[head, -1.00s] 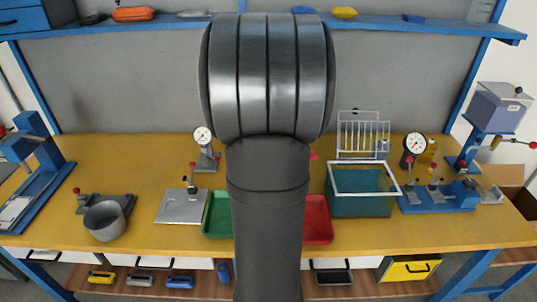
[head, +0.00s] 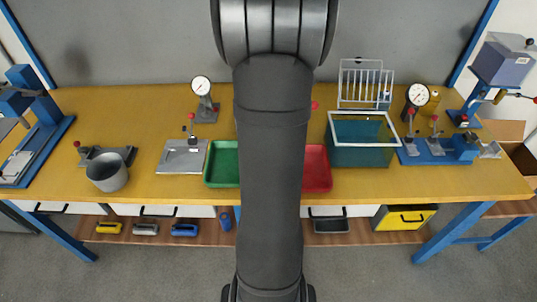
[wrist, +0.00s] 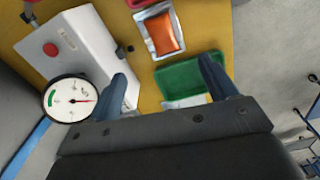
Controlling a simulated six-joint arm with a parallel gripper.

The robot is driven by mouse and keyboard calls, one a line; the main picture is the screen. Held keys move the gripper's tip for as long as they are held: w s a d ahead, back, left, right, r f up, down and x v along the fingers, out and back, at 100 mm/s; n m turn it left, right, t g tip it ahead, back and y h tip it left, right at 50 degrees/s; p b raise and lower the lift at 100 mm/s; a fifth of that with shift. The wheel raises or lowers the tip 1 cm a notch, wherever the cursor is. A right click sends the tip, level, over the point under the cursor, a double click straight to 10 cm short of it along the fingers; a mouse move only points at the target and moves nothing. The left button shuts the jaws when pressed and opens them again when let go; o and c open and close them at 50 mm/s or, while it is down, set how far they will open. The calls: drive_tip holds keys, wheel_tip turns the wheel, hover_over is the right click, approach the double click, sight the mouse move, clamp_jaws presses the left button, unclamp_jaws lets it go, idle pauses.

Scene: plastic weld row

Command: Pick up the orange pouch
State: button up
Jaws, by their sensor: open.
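The orange pouch (wrist: 163,34) shows in the wrist view, flat, with a silver border. It lies on the yellow tabletop near the top of the picture, beside the green tray (wrist: 178,77). My gripper (wrist: 165,80) is open and empty, its two blue-grey fingers spread wide. The pouch appears beyond the fingertips, between their lines and apart from them. In the head view my arm covers the middle of the bench, so the pouch and gripper are hidden there.
A white box with a red button (wrist: 72,48) and a dial gauge (wrist: 70,100) stand close to the left finger in the wrist view. In the head view, the red tray (head: 317,168) and teal bin (head: 362,155) lie right of my arm.

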drive_tip(key=shift+n, duration=0.5)
wheel_tip(320, 180, down, 13)
drive_tip(key=shift+r, duration=0.15)
drive_tip(key=shift+a+f, duration=0.15)
drive_tip(key=shift+f, duration=2.45)
drive_tip(key=c, duration=1.1)
drive_tip(key=shift+r, duration=0.1)
drive_tip(key=shift+w+r, duration=0.1)
drive_tip(key=shift+r, duration=0.45)
wheel_tip(320, 180, up, 3)
drive_tip(key=shift+f, duration=0.15)
drive_tip(key=s+d+r, duration=0.2)
drive_tip(key=d, duration=0.1)
drive_tip(key=s+d+r, duration=0.2)
drive_tip(key=d, duration=0.1)
drive_tip(key=s+d+r, duration=0.2)
drive_tip(key=d+r, duration=0.1)
drive_tip(key=shift+s+d, duration=0.2)
drive_tip(key=shift+d, duration=0.2)
